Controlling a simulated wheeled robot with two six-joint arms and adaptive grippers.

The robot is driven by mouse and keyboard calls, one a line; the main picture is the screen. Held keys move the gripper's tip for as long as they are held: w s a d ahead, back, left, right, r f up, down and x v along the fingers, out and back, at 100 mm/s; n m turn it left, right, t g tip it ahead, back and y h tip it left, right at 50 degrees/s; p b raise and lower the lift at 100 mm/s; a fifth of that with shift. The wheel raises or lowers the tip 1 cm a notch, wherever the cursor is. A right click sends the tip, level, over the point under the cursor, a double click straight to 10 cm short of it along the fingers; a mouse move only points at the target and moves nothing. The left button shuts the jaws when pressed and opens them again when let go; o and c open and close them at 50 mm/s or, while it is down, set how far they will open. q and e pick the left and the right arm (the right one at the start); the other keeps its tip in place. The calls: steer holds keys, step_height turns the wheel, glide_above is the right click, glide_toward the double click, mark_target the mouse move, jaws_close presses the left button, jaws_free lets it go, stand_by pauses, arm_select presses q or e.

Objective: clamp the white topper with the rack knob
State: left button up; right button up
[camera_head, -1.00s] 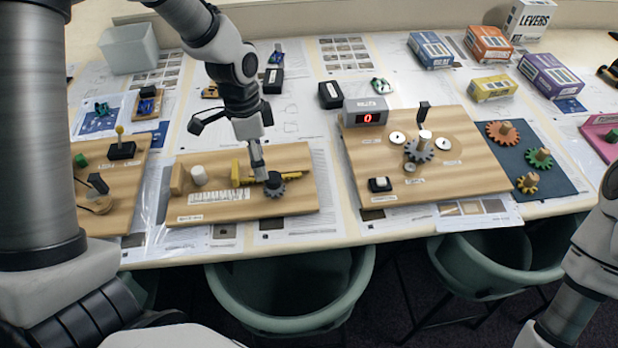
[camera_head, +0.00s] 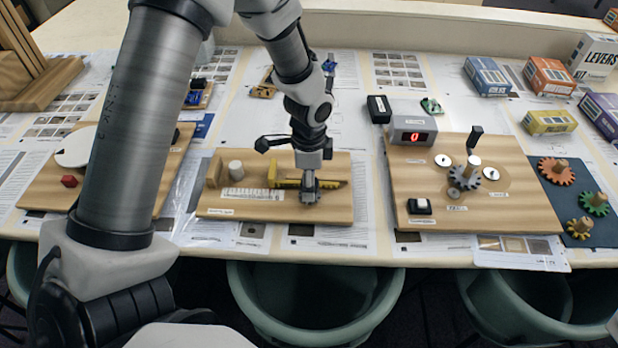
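The white topper (camera_head: 235,170) is a short white cylinder standing near the left end of a wooden board, just right of an upright wooden block (camera_head: 213,169). A yellow rack (camera_head: 292,183) lies along the board to its right, with a yellow upright jaw (camera_head: 272,174) at its left end. A clear gap separates that jaw from the topper. My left gripper (camera_head: 309,192) points down over the rack's right part, where the dark rack knob is mostly hidden behind it. I cannot tell if its fingers are open or touch the knob. My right gripper is out of view.
A grey box with a red "0" display (camera_head: 412,131) and a gear board (camera_head: 470,222) stand to the right. A board with a white disc (camera_head: 75,147) is at the left, partly behind my arm. Green chairs (camera_head: 315,300) are below the table's front edge.

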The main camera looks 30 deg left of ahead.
arm_select(q)
steer(key=shift+d, duration=0.1)
steer(key=c, duration=1.1)
steer(key=shift+c, duration=0.2)
